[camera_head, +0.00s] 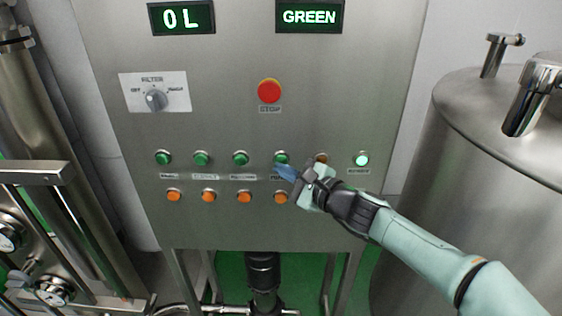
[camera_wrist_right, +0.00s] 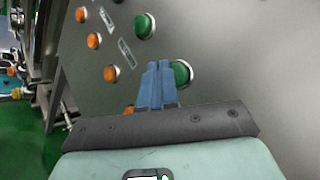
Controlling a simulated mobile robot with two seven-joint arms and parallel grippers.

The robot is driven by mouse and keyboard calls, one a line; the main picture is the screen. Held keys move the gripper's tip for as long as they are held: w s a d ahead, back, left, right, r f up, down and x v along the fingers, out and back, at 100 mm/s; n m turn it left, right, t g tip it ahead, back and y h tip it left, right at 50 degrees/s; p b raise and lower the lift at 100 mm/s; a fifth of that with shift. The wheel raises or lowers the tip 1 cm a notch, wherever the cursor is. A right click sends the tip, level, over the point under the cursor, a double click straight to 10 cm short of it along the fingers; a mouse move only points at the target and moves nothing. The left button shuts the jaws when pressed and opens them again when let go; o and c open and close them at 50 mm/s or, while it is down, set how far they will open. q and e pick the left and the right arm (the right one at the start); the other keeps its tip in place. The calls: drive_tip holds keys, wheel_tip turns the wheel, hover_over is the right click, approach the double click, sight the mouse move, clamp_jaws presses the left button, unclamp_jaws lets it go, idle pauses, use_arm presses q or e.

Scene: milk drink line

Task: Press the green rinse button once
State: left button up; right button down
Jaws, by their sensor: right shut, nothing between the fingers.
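The upper row of the steel panel holds several green buttons. At its right end a brightly lit green button (camera_head: 362,160) has a small label below that seems to read as a rinse word, though it is too blurred to be sure. My right gripper (camera_head: 284,172) is shut and empty, its blue fingertips just below the fourth green button (camera_head: 281,157) and in front of its label. In the right wrist view the blue fingertips (camera_wrist_right: 157,72) are beside a green button (camera_wrist_right: 182,73), partly covering its left edge. Contact cannot be told. My left gripper is not in view.
A red stop button (camera_head: 269,91) and a filter knob (camera_head: 155,99) sit higher on the panel. Orange buttons (camera_head: 208,196) line the lower row. Displays read "0 L" (camera_head: 182,18) and "GREEN" (camera_head: 309,16). A steel tank (camera_head: 460,140) stands at right.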

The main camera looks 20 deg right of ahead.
drive_tip(key=shift+w+d, duration=0.1)
drive_tip(key=shift+w, duration=0.25)
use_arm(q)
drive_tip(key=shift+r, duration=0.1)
use_arm(e)
drive_tip(key=shift+w+d, duration=0.1)
drive_tip(key=shift+w, duration=0.3)
idle(0.5)
drive_tip(key=shift+s, duration=0.1)
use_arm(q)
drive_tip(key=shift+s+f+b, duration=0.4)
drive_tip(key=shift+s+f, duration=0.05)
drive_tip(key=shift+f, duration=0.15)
use_arm(e)
drive_tip(key=shift+s+a, duration=0.25)
drive_tip(key=shift+s, duration=0.55)
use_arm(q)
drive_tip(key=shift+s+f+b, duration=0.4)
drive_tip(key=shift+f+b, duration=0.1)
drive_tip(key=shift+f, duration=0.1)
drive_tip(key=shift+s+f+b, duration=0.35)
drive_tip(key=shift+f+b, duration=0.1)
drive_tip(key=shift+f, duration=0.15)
use_arm(e)
drive_tip(key=s, duration=0.2)
drive_tip(key=s+a, duration=0.1)
drive_tip(key=s, duration=0.1)
drive_tip(key=shift+s+a, duration=0.2)
drive_tip(key=shift+s, duration=0.2)
